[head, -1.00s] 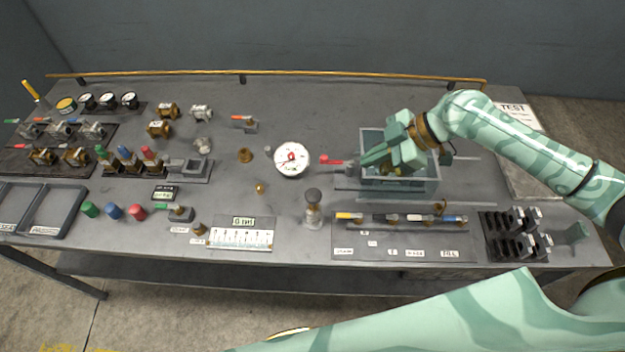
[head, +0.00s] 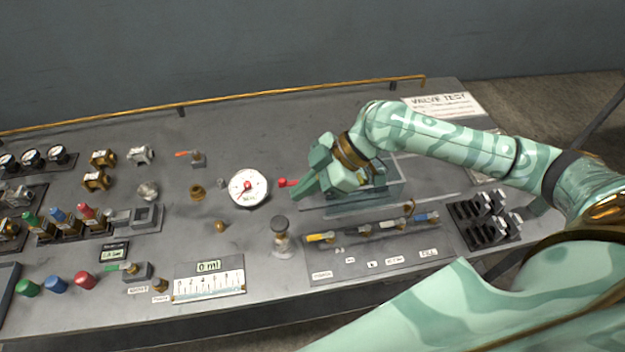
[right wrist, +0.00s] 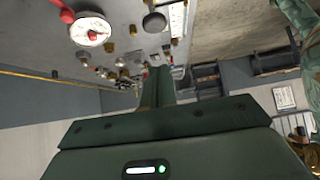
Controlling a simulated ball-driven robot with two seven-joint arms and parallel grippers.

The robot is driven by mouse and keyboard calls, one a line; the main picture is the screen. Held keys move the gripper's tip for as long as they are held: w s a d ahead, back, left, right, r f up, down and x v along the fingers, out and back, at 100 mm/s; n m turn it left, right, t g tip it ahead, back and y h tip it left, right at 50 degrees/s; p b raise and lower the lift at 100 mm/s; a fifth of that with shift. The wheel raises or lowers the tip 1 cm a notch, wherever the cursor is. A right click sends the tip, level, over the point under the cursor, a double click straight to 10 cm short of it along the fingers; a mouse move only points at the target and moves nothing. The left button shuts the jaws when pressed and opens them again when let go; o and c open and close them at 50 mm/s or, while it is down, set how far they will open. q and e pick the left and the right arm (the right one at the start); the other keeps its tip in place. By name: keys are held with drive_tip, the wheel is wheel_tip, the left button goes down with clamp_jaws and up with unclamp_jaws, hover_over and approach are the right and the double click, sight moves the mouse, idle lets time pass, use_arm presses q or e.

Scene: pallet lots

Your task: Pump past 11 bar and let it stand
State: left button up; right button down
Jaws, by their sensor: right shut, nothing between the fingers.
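The round white gauge (head: 249,188) lies at the middle of the bench; it also shows in the right wrist view (right wrist: 90,30). Its pointer is too small to read against the scale. A red-handled lever (head: 288,182) is just right of the gauge, beside an open-topped grey tank (head: 398,190). My right gripper (head: 300,192) is shut and empty. It is over the left end of the tank, near the red lever; I cannot tell whether they touch. Its shut fingers show in the right wrist view (right wrist: 158,85). My left gripper is not in view.
A dark-knobbed clear cylinder (head: 280,236) stands in front of the gauge. A row of coloured valves (head: 375,229) lies in front of the tank. Black racks (head: 484,220) are at right. A ruled 0 ml card (head: 209,280) is at the front. A brass rail runs along the back.

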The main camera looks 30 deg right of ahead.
sight(274, 222)
drive_tip(key=x, duration=0.5)
drive_tip(key=shift+w+a+f, duration=0.15)
drive_tip(key=shift+f, duration=0.2)
wheel_tip(274, 222, down, 2)
drive_tip(key=shift+f+b, duration=0.1)
drive_tip(key=shift+b, duration=0.35)
drive_tip(key=shift+f, duration=0.55)
wheel_tip(274, 222, down, 4)
drive_tip(key=shift+r+b, duration=0.1)
drive_tip(key=shift+b, duration=0.9)
drive_tip(key=shift+s, duration=0.2)
